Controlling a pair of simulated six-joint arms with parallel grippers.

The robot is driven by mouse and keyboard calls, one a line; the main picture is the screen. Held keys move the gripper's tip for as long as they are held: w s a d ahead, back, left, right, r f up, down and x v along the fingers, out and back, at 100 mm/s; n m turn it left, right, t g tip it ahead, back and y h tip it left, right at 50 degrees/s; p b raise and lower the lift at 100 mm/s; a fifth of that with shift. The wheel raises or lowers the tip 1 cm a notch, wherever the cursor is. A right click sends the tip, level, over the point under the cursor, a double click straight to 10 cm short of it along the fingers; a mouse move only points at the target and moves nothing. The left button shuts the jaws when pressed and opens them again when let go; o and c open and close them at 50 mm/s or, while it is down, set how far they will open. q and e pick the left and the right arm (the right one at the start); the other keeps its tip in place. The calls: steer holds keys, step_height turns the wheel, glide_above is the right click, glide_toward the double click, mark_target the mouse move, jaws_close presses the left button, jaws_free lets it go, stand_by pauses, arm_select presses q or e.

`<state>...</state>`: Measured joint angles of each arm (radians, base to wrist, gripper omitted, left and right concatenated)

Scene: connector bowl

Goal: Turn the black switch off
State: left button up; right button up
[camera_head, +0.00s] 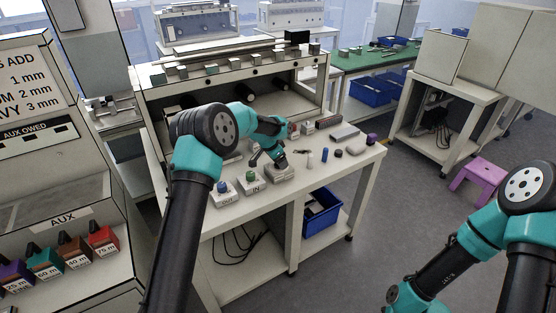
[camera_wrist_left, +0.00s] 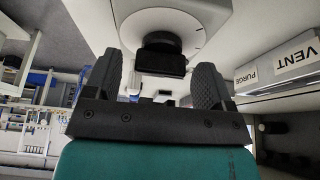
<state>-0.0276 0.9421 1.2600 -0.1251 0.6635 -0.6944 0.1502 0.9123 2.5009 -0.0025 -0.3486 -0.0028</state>
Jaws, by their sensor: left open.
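The black switch (camera_wrist_left: 162,62) is a dark knob with a bar-like grip on a round white dial (camera_wrist_left: 190,22), seen in the left wrist view. My left gripper (camera_wrist_left: 160,76) is open, with one ridged finger on each side of the switch's grip. I cannot tell whether either finger touches it. In the head view my left gripper (camera_head: 268,158) is low over a small grey box (camera_head: 281,173) on the white bench, and the switch cannot be made out there. My right arm is at the lower right of the head view; its gripper is out of the frame.
White boxes with a blue button (camera_head: 222,187) and a green button (camera_head: 250,176) stand left of my left gripper. Small parts, including a blue cylinder (camera_head: 324,155) and a purple block (camera_head: 372,139), lie to its right. A VENT/PURGE label (camera_wrist_left: 280,62) shows in the wrist view.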

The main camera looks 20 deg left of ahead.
arm_select(q)
steer(key=v, duration=1.7)
steer(key=shift+r, duration=0.15)
steer(key=shift+s+a, duration=0.1)
